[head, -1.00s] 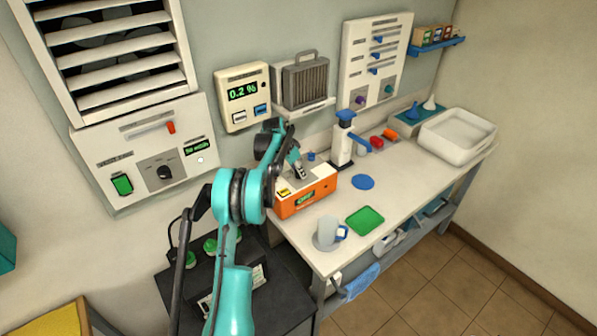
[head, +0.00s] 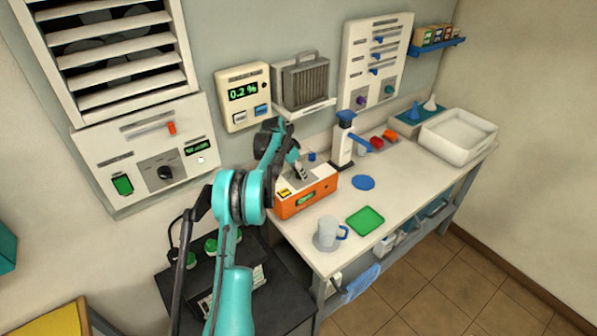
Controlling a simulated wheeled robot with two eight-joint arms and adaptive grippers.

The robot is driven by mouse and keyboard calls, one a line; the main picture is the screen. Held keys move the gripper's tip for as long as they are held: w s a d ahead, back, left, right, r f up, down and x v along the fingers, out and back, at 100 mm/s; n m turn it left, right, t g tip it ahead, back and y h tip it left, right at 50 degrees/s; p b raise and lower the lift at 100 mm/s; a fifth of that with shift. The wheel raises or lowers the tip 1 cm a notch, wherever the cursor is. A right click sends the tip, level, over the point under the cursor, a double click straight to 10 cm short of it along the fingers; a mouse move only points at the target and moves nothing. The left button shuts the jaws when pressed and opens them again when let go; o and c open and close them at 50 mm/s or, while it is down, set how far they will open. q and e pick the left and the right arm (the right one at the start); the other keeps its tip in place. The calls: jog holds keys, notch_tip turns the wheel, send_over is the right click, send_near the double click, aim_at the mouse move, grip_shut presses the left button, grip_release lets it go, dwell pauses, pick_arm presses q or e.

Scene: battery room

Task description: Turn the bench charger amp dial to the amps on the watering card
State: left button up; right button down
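The bench charger (head: 306,198) is an orange box with a pale top, a small green display and a yellow label. It stands at the near left end of the bench. My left gripper (head: 300,173) points down at the charger's top, its grey fingers close to or touching it. The fingers are small and partly overlapped, so I cannot tell whether they are open or shut. The amp dial is not distinguishable; the gripper may cover it. The display is too small to read. I cannot make out a watering card. My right gripper is not in view.
A grey mug (head: 327,233) with a blue handle, a green mat (head: 365,221) and a blue disc (head: 363,182) lie on the bench (head: 405,190). A white pump stand (head: 343,145) is behind. A wall panel (head: 140,160) has a black dial.

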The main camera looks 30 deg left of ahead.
pick_arm(q)
jog(key=v, duration=1.2)
jog(key=shift+a, duration=0.1)
